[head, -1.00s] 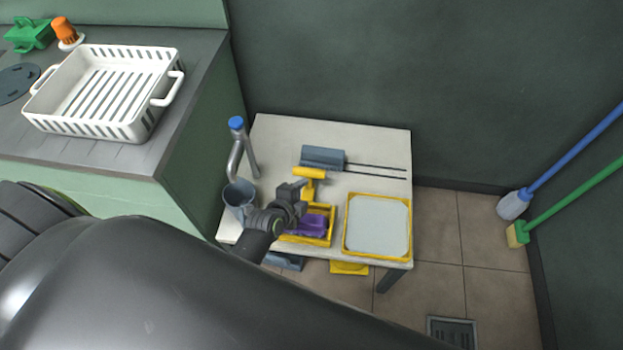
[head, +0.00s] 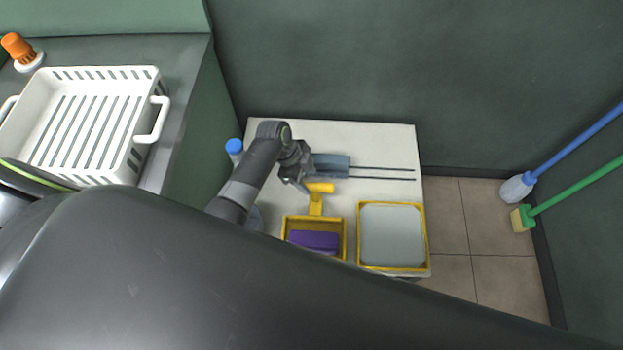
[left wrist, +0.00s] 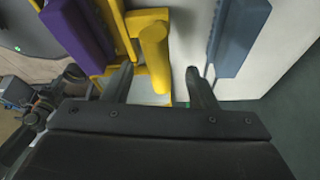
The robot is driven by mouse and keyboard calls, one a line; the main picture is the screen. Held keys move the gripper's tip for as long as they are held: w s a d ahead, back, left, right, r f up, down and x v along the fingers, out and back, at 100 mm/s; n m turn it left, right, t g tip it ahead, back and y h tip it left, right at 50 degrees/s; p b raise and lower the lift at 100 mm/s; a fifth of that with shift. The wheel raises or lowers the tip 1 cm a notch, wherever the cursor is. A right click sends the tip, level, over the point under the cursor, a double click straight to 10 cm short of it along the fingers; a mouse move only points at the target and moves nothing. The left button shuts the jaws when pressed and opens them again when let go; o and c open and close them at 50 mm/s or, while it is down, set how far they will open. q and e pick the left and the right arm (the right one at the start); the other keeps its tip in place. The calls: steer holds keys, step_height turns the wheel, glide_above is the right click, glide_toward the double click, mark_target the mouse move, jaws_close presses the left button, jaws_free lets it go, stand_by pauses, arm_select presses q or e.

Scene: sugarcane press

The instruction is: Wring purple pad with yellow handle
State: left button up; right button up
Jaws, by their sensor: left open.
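The purple pad (head: 314,240) lies in a yellow-framed press tray (head: 343,240) at the table's front. It also shows at the upper left of the left wrist view (left wrist: 76,28). The yellow handle (head: 317,196) stands at the back of that tray, with a cylindrical grip (left wrist: 155,52) in the left wrist view. My left gripper (head: 304,186) is open and empty near the handle. In the left wrist view its fingertips (left wrist: 160,76) point toward the handle, and the grip shows between them. I cannot tell whether they touch. My right gripper is not in view.
A blue-grey block with two dark rods (head: 332,165) lies behind the handle. A yellow-rimmed tray (head: 424,238) is on the right of the table (head: 385,140). A blue-capped tap (head: 234,148) is at left. A white basket (head: 148,75) stands on the counter.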

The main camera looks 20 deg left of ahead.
mark_target(316, 191)
arm_select(q)
steer(key=b+x, duration=0.1)
steer(key=x, duration=0.5)
steer(key=shift+s+d, duration=0.1)
steer(key=shift+d+f+b, duration=0.25)
steer(key=shift+f+b, duration=0.15)
steer(key=shift+f, duration=0.2)
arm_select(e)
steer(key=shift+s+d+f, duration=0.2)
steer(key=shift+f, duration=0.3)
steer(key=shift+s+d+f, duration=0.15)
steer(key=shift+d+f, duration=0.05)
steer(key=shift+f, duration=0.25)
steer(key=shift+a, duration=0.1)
arm_select(q)
steer(key=c, duration=0.5)
jaws_close()
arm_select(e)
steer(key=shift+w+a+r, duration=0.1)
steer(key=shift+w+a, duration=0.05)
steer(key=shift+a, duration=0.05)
